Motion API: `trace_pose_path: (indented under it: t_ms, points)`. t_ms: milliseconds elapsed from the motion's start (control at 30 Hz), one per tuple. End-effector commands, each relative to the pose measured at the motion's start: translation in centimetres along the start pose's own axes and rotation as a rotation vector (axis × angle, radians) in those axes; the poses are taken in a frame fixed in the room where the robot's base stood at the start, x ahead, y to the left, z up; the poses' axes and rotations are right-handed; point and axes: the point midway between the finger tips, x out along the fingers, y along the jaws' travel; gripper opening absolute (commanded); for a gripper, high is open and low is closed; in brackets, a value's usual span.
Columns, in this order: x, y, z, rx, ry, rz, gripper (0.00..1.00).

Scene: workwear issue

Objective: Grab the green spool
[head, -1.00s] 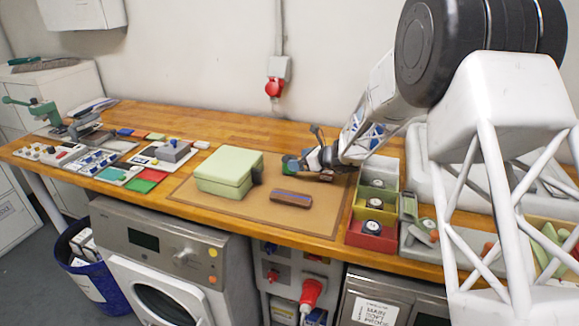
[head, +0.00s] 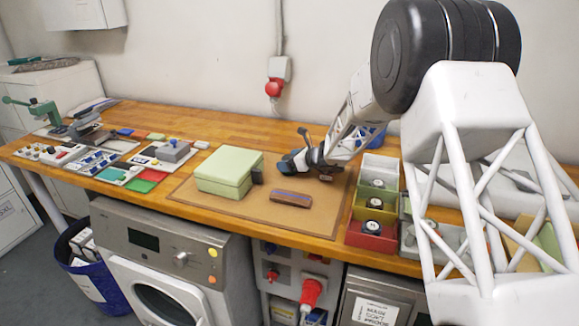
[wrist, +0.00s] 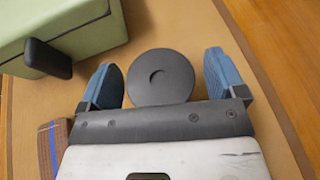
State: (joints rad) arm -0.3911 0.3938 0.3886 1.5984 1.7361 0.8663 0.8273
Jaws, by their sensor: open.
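A round dark grey disc (wrist: 160,80) with a small notch at its middle lies between my gripper's blue fingers in the wrist view. It may be the spool's end face, but no green shows on it there. My gripper (wrist: 161,70) is open, one finger on each side of the disc, with a gap on both sides. In the head view my gripper (head: 296,163) is low over the brown mat (head: 235,208), right of the pale green box. The spool cannot be made out there; the gripper covers that spot.
The pale green box (head: 226,173) has a dark tab (head: 257,172) facing the gripper. A brown block with a blue stripe (head: 291,198) lies in front. Stacked bins (head: 373,205) stand to the right. Boards with small parts (head: 95,160) lie on the left of the bench.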

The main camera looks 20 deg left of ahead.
Motion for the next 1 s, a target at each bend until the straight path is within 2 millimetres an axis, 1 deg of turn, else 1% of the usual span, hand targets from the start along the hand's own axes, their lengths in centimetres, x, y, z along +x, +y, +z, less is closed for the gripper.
trace_pose_path:
  t_ms: [233,267,500,567,600,867,1000]
  points:
    - [-0.01,0.00,-0.01,0.000,0.000,0.000,0.89]
    - [-0.01,0.00,-0.02,0.000,0.000,0.000,0.86]
    - [-0.01,0.00,-0.02,0.000,0.000,0.000,0.49]
    - [-0.01,0.00,-0.02,0.000,0.000,0.000,0.40]
    - [-0.02,-0.01,0.00,0.000,0.000,0.000,0.38]
    - [-0.05,-0.01,0.07,0.000,0.000,0.000,0.37]
    - [-0.21,-0.01,0.47,-0.001,0.000,0.000,0.37]
